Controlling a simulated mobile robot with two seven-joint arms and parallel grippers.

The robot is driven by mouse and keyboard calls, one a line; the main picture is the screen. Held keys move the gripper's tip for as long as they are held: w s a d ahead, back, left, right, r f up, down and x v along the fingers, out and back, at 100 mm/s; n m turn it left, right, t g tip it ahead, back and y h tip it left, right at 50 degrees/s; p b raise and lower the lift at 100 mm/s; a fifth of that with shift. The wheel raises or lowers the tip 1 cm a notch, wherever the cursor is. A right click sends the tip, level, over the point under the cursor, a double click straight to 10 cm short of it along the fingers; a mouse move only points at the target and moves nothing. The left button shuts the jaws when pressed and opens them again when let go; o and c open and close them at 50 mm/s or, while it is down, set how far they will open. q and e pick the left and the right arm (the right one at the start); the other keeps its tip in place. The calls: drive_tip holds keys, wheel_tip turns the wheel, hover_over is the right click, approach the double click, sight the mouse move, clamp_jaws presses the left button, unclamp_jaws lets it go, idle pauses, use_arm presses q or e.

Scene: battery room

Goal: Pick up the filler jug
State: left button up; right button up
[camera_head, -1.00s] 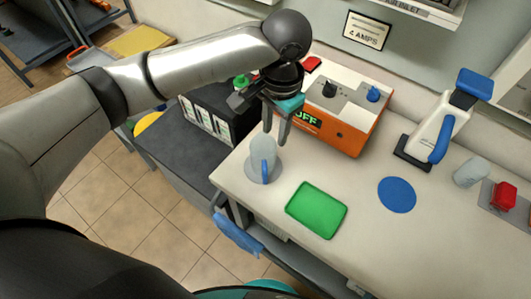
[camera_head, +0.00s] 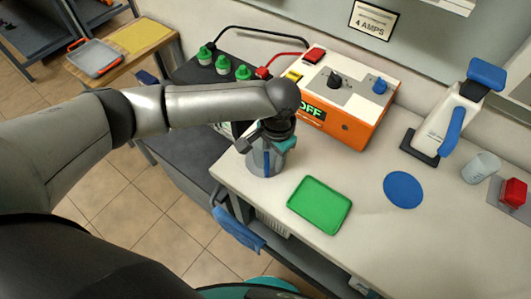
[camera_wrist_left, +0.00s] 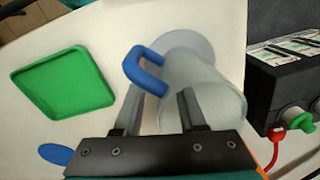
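The filler jug (camera_head: 258,163) is a clear grey jug with a blue handle, upright near the left edge of the white bench. In the left wrist view the jug (camera_wrist_left: 215,103) is seen from above, with its blue handle (camera_wrist_left: 150,68) toward the green tray. My left gripper (camera_head: 267,153) is low over the jug and hides its upper part. In the wrist view my left gripper (camera_wrist_left: 160,94) has its fingers apart, one beside the jug and one overlapping its body. I cannot tell whether they touch it. My right gripper is out of view.
A green tray (camera_head: 320,205) and a blue disc (camera_head: 403,190) lie to the right. An orange and white charger (camera_head: 345,105) reading OFF stands behind. Batteries with green caps (camera_head: 223,65) are behind my arm.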

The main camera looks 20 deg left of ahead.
use_arm(q)
drive_tip(key=shift+f, duration=0.25)
clamp_jaws()
idle(1.3)
